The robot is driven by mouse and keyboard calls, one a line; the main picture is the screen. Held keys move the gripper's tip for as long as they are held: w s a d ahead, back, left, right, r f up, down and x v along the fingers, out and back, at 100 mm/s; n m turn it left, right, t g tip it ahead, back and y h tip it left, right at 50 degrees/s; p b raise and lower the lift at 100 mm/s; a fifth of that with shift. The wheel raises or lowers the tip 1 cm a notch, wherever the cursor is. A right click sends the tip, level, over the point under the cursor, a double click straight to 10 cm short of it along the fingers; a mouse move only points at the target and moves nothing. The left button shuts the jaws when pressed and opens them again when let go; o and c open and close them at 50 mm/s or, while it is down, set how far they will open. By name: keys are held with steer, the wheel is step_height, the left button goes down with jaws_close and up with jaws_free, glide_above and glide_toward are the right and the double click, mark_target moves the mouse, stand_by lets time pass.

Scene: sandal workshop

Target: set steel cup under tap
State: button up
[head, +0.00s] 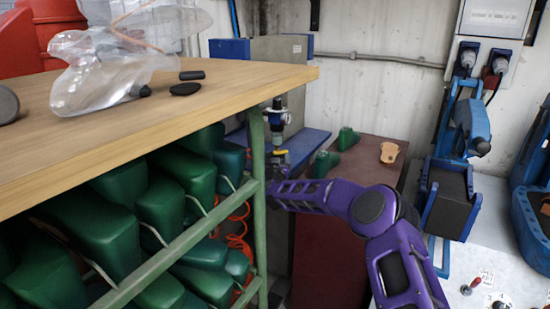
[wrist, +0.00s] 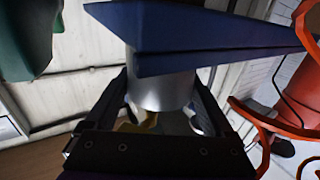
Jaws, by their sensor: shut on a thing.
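My gripper (wrist: 163,104) shows in the wrist view with a finger on each side of a plain silvery cylinder, the steel cup (wrist: 165,88). The gripper is shut on it. A blue beam or shelf edge (wrist: 215,38) crosses in front of the cup and hides one end. A brass-coloured piece (wrist: 140,124) shows between the fingers; I cannot tell what it is. In the head view my gripper is mostly hidden near the green table post. A blue-and-metal fitting (head: 277,118) with a yellow part below is above it. I cannot clearly make out a tap.
A wooden table (head: 150,118) with green legs and a rack of green shoe lasts (head: 110,190) stands close at left. A dark red bench (head: 328,240) is behind my arm. Orange hose (head: 238,235) hangs under the table. A blue machine (head: 455,180) stands at right.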

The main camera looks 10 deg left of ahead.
steer(key=shift+f, duration=0.15)
steer(key=o, duration=1.1)
steer(key=p+v, duration=0.1)
steer(key=v, duration=1)
stand_by(1.0)
